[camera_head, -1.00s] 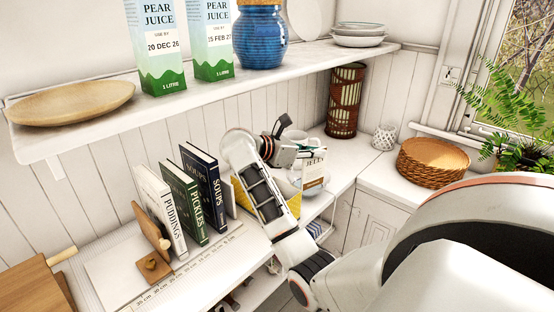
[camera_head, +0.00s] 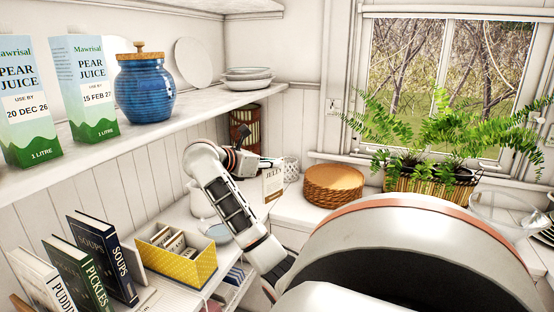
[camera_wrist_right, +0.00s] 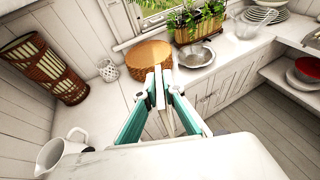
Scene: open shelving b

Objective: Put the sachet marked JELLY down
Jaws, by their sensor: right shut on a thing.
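The sachet marked JELLY (camera_head: 272,184) is a pale, flat packet hanging from my right gripper (camera_head: 270,163), to the right of and above the yellow box in the head view. In the right wrist view the sachet (camera_wrist_right: 160,92) shows nearly edge-on between the two fingers of my right gripper (camera_wrist_right: 163,84), which are shut on it. It is held in the air; its lower part is hard to make out there. My left gripper is not in view.
A yellow patterned box (camera_head: 184,269) holding several packets stands on the lower counter beside upright books (camera_head: 102,256). A white jug (camera_wrist_right: 52,152) is nearby. A round wicker basket (camera_head: 333,184) sits on the right counter. The upper shelf (camera_head: 190,113) overhangs the left side.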

